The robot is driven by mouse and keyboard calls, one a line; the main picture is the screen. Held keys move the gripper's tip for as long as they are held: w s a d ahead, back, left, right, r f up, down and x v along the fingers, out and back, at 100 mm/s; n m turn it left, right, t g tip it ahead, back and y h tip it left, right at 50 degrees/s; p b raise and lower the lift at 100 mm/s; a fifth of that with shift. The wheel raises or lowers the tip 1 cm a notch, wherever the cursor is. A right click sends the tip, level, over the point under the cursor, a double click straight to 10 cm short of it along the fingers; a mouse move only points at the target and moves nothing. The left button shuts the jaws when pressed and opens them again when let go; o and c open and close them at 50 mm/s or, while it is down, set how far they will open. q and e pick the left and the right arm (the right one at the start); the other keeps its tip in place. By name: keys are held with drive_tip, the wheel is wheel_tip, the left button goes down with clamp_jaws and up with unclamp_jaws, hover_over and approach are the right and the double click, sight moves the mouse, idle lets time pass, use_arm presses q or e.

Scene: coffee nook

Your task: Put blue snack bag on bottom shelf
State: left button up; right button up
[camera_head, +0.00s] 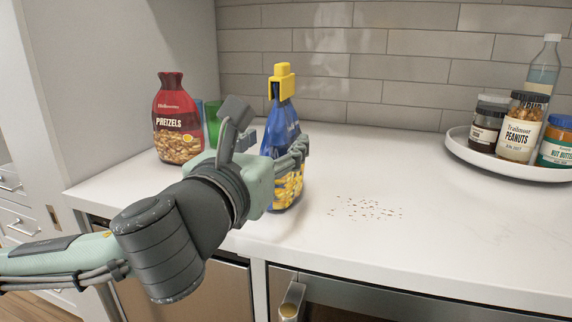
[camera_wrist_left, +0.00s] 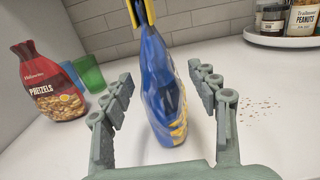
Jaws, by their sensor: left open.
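The blue snack bag (camera_head: 283,135) stands upright on the white counter, with a yellow clip (camera_head: 282,79) on its top. It also shows in the left wrist view (camera_wrist_left: 160,85), edge-on between the fingers. My left gripper (camera_head: 266,145) is open around the bag, one finger on each side, with a visible gap on both sides in the left wrist view. The gripper hides part of the bag in the head view. The bottom shelf cannot be made out in either view. My right gripper is not in view.
A red pretzels bag (camera_head: 177,120) stands at the left, beside blue and green cups (camera_head: 212,122). A round white tray (camera_head: 462,150) with several jars and a bottle stands at the right. Crumbs (camera_head: 365,208) lie on the counter (camera_head: 400,240), right of the bag.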

use_arm(q)
drive_tip(key=p+x, duration=0.1)
drive_tip(key=x, duration=0.5)
drive_tip(key=shift+a, duration=0.15)
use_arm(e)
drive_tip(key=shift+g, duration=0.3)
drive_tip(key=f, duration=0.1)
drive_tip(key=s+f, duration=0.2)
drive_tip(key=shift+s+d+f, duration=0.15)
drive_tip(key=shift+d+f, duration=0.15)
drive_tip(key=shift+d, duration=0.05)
use_arm(q)
drive_tip(key=shift+c, duration=0.6)
clamp_jaws()
drive_tip(key=shift+r, duration=0.1)
